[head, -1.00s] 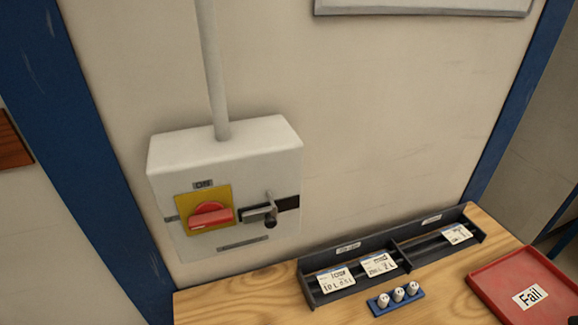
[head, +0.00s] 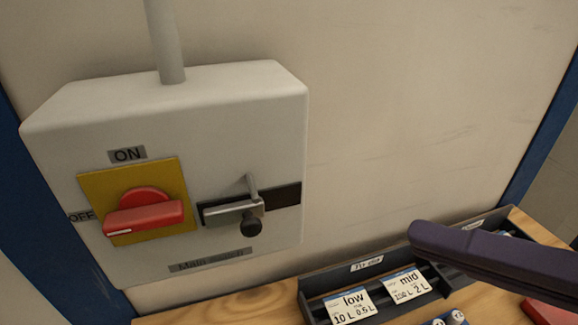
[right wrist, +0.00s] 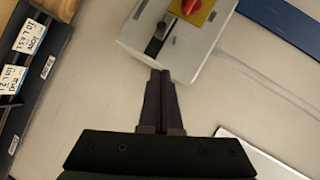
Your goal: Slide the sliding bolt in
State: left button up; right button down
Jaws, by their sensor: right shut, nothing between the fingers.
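The sliding bolt (head: 232,209) is a metal bar with a dark round knob (head: 251,224), on the front of a white switch box (head: 190,100) on the wall. A dark slot strip (head: 284,196) runs to the right of the bolt. Left of it, a red rotary handle (head: 143,215) on a yellow plate lies horizontal. My right gripper (head: 420,232) comes in from the right, apart from the bolt. In the right wrist view its fingers (right wrist: 160,76) are together and empty, pointing toward the box (right wrist: 190,62). My left gripper is out of view.
Below, a wooden bench (head: 225,302) carries a dark card rack (head: 318,284) with white cards marked low and mid. A red tray (head: 548,312) shows at the lower right edge. A grey pipe (head: 165,40) rises from the box. The wall between box and gripper is clear.

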jog(key=p, duration=0.2)
send_near(252, 216)
jog(key=w, duration=0.4)
jog(key=shift+s+a+f+p, duration=0.1)
jog(key=shift+a+f+p, duration=0.1)
jog(key=shift+a, duration=0.25)
jog(key=shift+a+f+p, duration=0.2)
jog(key=shift+a+f, duration=0.05)
jog(key=shift+a, duration=0.15)
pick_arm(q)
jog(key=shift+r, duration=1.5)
pick_arm(e)
jog(key=shift+a+f, duration=0.45)
jog(key=shift+a, duration=0.2)
